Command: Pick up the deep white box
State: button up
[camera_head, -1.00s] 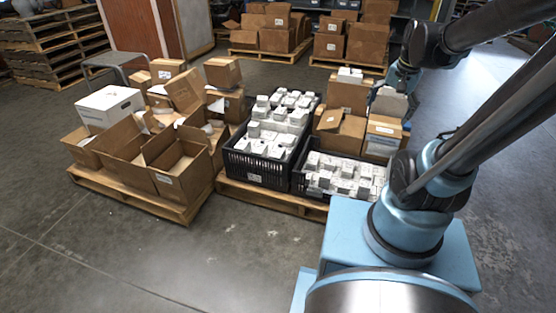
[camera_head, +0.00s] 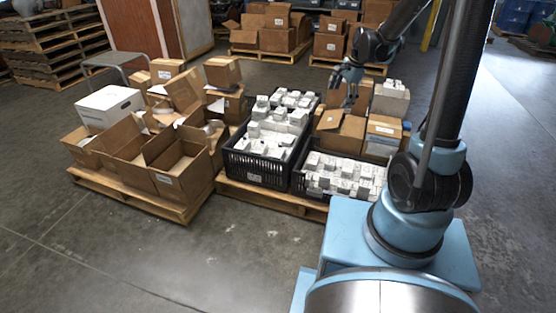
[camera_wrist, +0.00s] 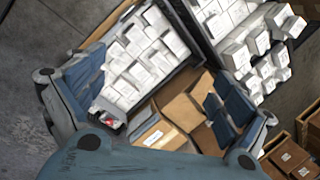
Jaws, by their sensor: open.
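A large white box (camera_head: 109,106) with a lid stands among brown cartons on the left pallet. Another white box (camera_head: 390,98) stands at the back right of the right pallet. Many small white boxes (camera_head: 277,122) fill black crates there; I cannot tell which box the task means. My gripper (camera_head: 349,96) is open and empty, above the brown cartons behind the crates. In the wrist view, its spread fingers (camera_wrist: 158,98) frame a crate of small white boxes (camera_wrist: 140,55) and an open brown carton (camera_wrist: 188,108). The large white box is not in the wrist view.
Two black crates (camera_head: 241,163) stand at the front of the right pallet (camera_head: 270,198). Open brown cartons (camera_head: 178,170) crowd the left pallet (camera_head: 140,197). A grey stool (camera_head: 112,58) stands behind it. The front left floor (camera_head: 110,262) is clear.

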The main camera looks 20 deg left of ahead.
jog(key=w+a+f+m, duration=0.4)
jog(key=w+a+f, duration=0.3)
jog(key=a+f, duration=0.5)
jog(key=m+g+y, duration=0.1)
jog(key=m, duration=0.2)
send_near(278, 152)
jog(key=shift+y, duration=0.3)
jog(key=x, duration=0.5)
jog(key=shift+w+d+f, duration=0.1)
jog(key=shift+d+f, duration=0.15)
jog(key=shift+f, duration=0.1)
jog(key=shift+x, duration=2.6)
jog(key=c, duration=0.8)
